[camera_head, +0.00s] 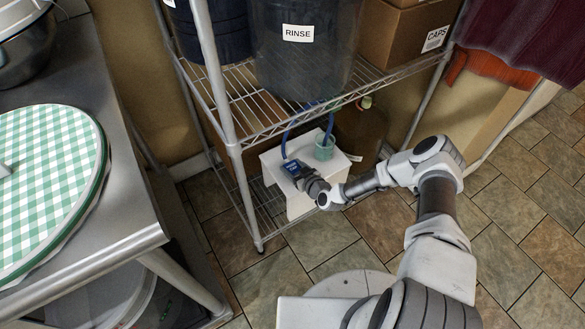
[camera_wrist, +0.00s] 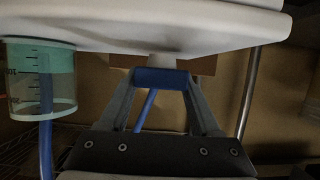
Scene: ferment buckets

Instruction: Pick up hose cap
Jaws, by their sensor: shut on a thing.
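My gripper (camera_wrist: 162,78) is shut on a blue cylindrical piece, which I take to be the hose cap (camera_wrist: 158,77). A blue hose (camera_wrist: 146,110) shows behind it, between the fingers. The cap is close to the white surface at the top of the wrist view; I cannot tell whether it touches.
A teal cup (camera_head: 325,148) with a hose in it stands on the box, right of my gripper; the wrist view shows it too (camera_wrist: 40,95). The wire shelf (camera_head: 262,110) with the RINSE bucket (camera_head: 300,50) is above. A dark jug (camera_head: 362,135) stands behind right.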

